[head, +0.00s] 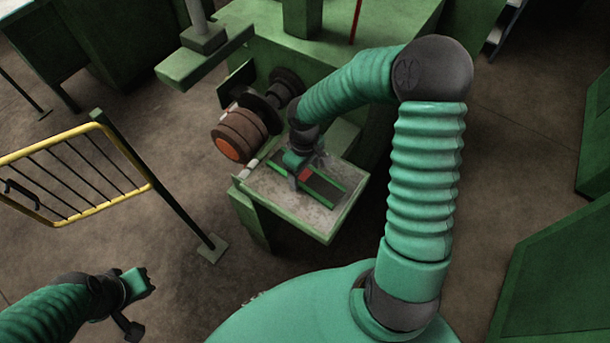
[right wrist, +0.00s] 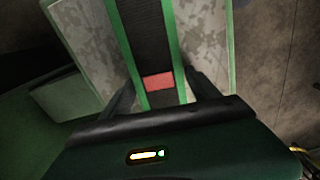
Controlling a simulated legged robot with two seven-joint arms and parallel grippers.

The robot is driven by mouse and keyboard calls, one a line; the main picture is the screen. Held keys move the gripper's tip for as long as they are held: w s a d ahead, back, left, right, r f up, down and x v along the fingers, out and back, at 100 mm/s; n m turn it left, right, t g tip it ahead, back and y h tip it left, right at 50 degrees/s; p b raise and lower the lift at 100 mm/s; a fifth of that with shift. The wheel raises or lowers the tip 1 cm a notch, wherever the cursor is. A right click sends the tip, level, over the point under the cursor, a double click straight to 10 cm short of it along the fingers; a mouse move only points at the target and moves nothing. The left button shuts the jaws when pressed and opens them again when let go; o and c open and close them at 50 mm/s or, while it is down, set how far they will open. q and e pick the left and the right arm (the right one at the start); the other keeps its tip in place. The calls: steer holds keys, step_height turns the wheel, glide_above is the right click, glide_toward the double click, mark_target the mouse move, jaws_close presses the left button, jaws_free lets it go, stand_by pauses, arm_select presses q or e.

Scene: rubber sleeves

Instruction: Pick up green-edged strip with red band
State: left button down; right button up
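The green-edged strip (head: 325,187) is a long dark band with green sides and a red patch across it. It lies flat on a small grey-topped green table (head: 261,192). In the right wrist view the strip (right wrist: 146,40) runs up the middle, with its red band (right wrist: 158,82) just ahead of the gripper. My right gripper (head: 299,178) is over the strip near the red band. Its dark fingers show in the right wrist view (right wrist: 162,95), one on each side of the strip, open with gaps to its edges. My left gripper (head: 136,300) hangs empty at lower left; its opening is unclear.
A brown cylinder with an orange end (head: 240,135) on a green machine (head: 345,60) is close behind the table's left side. A yellow-railed barrier (head: 75,212) stands at left. Green cabinets (head: 560,280) are at right. The floor between the barrier and table is clear.

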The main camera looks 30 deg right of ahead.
steer(key=shift+a, duration=0.2)
steer(key=c, duration=0.5)
steer(key=shift+c, duration=1.1)
steer(key=shift+d, duration=0.2)
steer(key=shift+c, duration=1.2)
steer(key=shift+d+r, duration=0.1)
steer(key=shift+d, duration=0.2)
steer(key=shift+c, duration=0.2)
